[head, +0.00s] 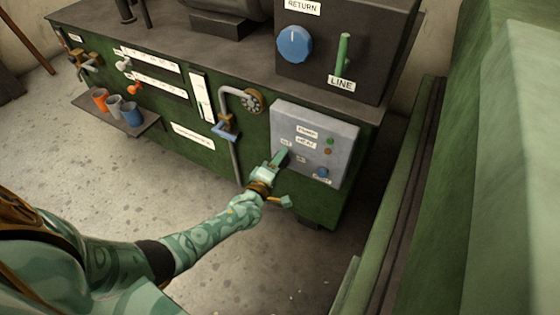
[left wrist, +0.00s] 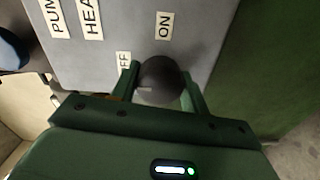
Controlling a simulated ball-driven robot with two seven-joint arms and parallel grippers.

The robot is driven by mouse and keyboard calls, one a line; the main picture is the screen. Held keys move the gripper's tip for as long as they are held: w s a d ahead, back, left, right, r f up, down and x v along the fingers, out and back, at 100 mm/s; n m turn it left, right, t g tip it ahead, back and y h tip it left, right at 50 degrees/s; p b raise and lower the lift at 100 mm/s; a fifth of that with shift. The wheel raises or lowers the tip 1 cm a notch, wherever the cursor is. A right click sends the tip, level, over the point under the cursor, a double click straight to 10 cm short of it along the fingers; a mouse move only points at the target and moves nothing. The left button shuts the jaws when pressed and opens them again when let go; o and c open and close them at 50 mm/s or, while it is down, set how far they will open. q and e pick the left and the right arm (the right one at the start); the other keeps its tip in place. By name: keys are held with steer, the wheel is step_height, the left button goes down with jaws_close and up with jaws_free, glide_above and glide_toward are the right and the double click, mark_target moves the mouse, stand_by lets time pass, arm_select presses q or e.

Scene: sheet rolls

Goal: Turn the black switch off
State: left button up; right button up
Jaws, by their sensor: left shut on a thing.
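The black switch (left wrist: 160,78) shows in the left wrist view as a round dark knob on the grey control box (head: 345,140). An ON label (left wrist: 165,25) is above it in that view, and a partly covered OFF label (left wrist: 124,62) is to its left. My left gripper (left wrist: 160,88) is shut on the switch, one finger on each side of it. In the head view my left gripper (head: 279,158) reaches the lower left of the box and hides the switch. My right gripper is in neither view.
Above are a large blue dial (head: 294,43) and a green lever (head: 343,53). A green surface (head: 480,150) rises at the right.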

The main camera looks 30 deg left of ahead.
arm_select(q)
steer(key=shift+f, duration=0.1)
steer(key=shift+s, duration=0.1)
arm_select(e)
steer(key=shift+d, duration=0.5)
arm_select(q)
steer(key=o, duration=1)
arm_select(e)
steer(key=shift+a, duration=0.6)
arm_select(q)
steer(key=shift+s, duration=0.35)
steer(key=s+p, duration=0.5)
steer(key=s, duration=1)
steer(key=shift+s+d, duration=0.25)
steer(key=shift+d, duration=0.15)
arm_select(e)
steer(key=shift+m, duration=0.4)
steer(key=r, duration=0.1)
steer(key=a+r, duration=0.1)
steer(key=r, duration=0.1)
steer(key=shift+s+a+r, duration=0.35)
